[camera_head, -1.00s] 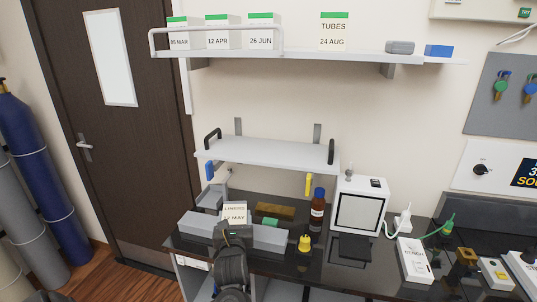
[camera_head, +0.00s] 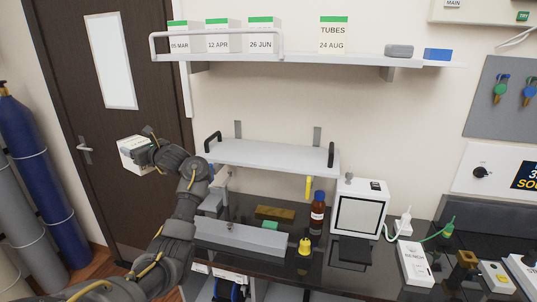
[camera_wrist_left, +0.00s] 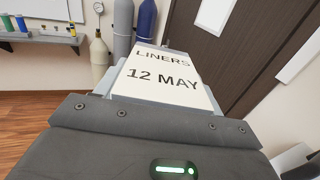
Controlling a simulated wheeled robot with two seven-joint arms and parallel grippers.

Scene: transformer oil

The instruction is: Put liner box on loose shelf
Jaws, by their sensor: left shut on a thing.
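The liner box (camera_head: 133,155) is a small white box, held in the air left of the loose shelf, in front of the door. In the left wrist view its label (camera_wrist_left: 163,80) reads "LINERS 12 MAY". My left gripper (camera_head: 150,150) is shut on the box. The loose shelf (camera_head: 270,156) is a pale board with a black handle at each end, mounted on the wall above the bench. Its top is bare. The box is at about the shelf's height in the picture, apart from it. My right gripper does not show.
An upper wall shelf (camera_head: 340,58) holds several white dated boxes, a grey block and a blue block. On the black bench below stand a long grey block (camera_head: 243,238), a brown bottle (camera_head: 317,215), a yellow item (camera_head: 305,246) and a white cabinet (camera_head: 359,208).

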